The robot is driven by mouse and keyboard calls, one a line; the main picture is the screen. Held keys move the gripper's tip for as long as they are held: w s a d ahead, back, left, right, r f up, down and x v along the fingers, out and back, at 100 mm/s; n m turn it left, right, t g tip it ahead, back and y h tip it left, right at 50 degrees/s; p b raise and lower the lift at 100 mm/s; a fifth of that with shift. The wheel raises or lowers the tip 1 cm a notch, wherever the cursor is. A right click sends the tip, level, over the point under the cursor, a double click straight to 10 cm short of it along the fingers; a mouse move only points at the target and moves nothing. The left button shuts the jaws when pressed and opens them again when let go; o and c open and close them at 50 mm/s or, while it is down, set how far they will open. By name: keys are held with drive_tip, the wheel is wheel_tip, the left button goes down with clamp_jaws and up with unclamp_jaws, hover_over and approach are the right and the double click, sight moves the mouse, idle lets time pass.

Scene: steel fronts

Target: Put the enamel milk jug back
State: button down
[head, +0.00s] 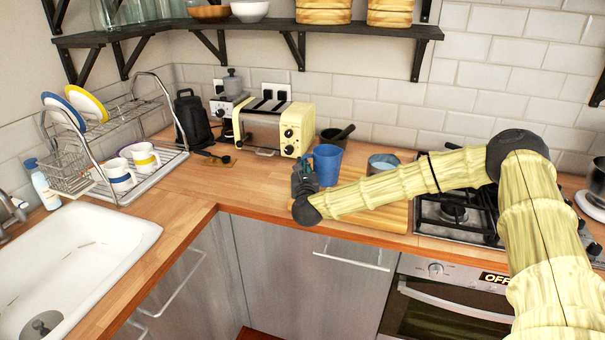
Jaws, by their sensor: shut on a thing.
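The blue jug (328,163) is in the head view, upright at the counter's back part, right of the toaster. I take it to be the enamel milk jug. My gripper (306,176) is at its left side, shut on it. My wrist and the dark gripper body hide the fingertips and part of the jug's lower left. I cannot tell whether the jug's base touches the surface below.
A yellow toaster (272,125) stands just left, with a dark mortar (334,137) behind the jug. A grey-blue pot (382,163) stands right, beyond my forearm. A wooden board (390,215) lies below my arm, beside the gas hob (452,212). A dish rack (150,185) and sink (75,255) are left.

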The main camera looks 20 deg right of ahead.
drive_tip(key=shift+w+f+p, duration=0.15)
drive_tip(key=shift+f+p, duration=0.8)
drive_tip(key=shift+f, duration=0.8)
drive_tip(key=shift+f+b, duration=0.15)
drive_tip(key=shift+b, duration=0.15)
drive_tip(key=c, duration=1.6)
unclamp_jaws()
drive_tip(key=shift+c, duration=0.2)
